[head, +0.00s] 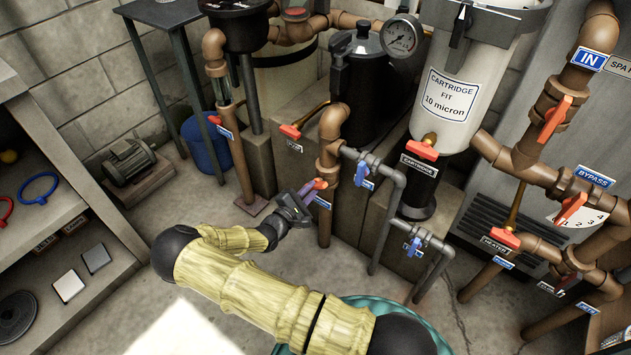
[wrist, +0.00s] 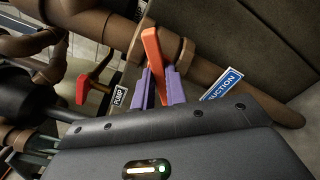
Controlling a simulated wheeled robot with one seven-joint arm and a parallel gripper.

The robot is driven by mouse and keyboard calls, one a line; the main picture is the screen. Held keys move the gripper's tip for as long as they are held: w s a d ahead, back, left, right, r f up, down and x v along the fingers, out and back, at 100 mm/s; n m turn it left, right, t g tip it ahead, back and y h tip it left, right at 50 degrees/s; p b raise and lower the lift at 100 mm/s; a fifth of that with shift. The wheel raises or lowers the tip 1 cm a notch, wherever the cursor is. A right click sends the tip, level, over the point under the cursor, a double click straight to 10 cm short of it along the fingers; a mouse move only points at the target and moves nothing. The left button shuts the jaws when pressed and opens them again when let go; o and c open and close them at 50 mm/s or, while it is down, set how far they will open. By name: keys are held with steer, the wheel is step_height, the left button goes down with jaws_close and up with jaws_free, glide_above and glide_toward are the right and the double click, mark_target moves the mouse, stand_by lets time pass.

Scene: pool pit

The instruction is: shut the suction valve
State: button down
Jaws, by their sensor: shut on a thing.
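The suction valve's orange handle (head: 320,184) is on a brown upright pipe (head: 325,228) near the middle of the head view. A blue SUCTION label (head: 322,203) sits just below it. My gripper (head: 311,188) reaches it from the left. In the wrist view, the purple fingers of my gripper (wrist: 158,88) are shut on the orange handle (wrist: 153,58), one on each side. The SUCTION label (wrist: 222,84) shows to the right of the fingers. The handle's lower end is hidden between the fingers and behind the gripper body.
The red PUMP handle (head: 290,131) is close by, up and left. Grey pipes with blue valves (head: 364,172) stand to the right. A cartridge filter (head: 455,90) and a motor (head: 128,165) are farther off. Bare floor (head: 150,290) lies at the lower left, beside a shelf.

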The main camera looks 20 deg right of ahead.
steer(key=m+p, duration=0.5)
steer(key=m, duration=0.3)
steer(key=c, duration=1.3)
jaws_free()
steer(key=p+v, duration=0.1)
steer(key=v, duration=0.6)
steer(key=shift+p, duration=0.3)
steer(key=shift+d, duration=0.1)
